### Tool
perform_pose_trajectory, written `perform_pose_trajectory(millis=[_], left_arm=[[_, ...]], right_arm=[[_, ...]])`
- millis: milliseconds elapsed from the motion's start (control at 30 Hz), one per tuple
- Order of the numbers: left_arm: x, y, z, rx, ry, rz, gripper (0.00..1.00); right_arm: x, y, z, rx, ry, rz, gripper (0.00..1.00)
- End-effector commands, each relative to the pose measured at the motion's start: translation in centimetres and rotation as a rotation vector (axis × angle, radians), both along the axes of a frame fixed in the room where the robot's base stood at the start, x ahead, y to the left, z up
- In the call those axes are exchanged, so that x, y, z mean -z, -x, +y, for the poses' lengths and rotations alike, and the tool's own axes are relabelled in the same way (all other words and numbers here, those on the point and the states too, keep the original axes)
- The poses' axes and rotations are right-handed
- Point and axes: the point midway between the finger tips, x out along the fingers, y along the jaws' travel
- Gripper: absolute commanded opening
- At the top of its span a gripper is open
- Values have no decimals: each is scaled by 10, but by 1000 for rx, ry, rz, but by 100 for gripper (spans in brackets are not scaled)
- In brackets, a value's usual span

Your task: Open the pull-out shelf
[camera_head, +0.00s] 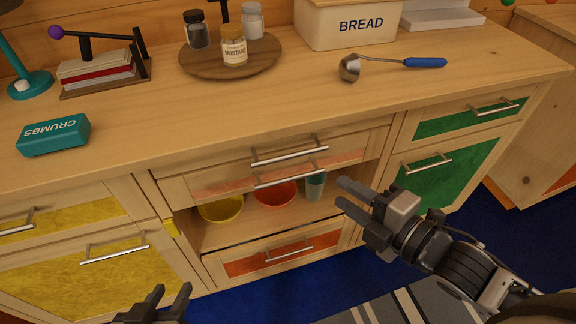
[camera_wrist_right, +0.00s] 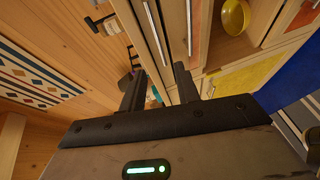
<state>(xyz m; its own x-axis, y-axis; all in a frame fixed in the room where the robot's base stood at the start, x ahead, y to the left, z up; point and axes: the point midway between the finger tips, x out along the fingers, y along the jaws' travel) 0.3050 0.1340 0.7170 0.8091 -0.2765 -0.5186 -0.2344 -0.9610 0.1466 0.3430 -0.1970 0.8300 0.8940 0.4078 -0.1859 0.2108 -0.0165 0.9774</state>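The cabinet's middle section has a plain wooden front with an upper silver bar handle (camera_head: 290,157). Just below is a pale orange panel (camera_head: 212,184) with a lower bar handle (camera_head: 291,180). Which front is the pull-out shelf, I cannot tell. Both handles also show in the right wrist view, the upper one (camera_wrist_right: 155,28) and the lower one (camera_wrist_right: 190,40). My right gripper (camera_head: 342,193) is open and empty, right of the handles and apart from them. My left gripper (camera_head: 171,293) is open and empty at the bottom edge, below the yellow cabinet.
A yellow bowl (camera_head: 221,208), an orange bowl (camera_head: 274,193) and a green cup (camera_head: 315,185) stand in the open space below the panel. A closed orange drawer (camera_head: 250,265) lies beneath.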

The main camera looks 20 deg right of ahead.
Motion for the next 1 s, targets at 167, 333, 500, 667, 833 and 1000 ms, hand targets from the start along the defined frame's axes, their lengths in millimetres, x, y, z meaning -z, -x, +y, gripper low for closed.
perform_pose_trajectory(millis=[167,333,500,667,833,1000], left_arm=[[0,0,0,-1,3,0,38],[1,0,0,0,2,0,38],[2,0,0,0,2,0,38],[3,0,0,-1,1,-1,38],[4,0,0,-1,1,-4,38],[2,-1,0,0,2,-9,38]], right_arm=[[-1,-14,6,-12,24,-24,32],[3,-39,18,-10,22,-24,32],[9,-68,31,-10,20,-22,32],[16,-98,46,-11,20,-21,32],[22,-123,58,-10,20,-17,32],[25,-137,64,-10,20,-17,32]])
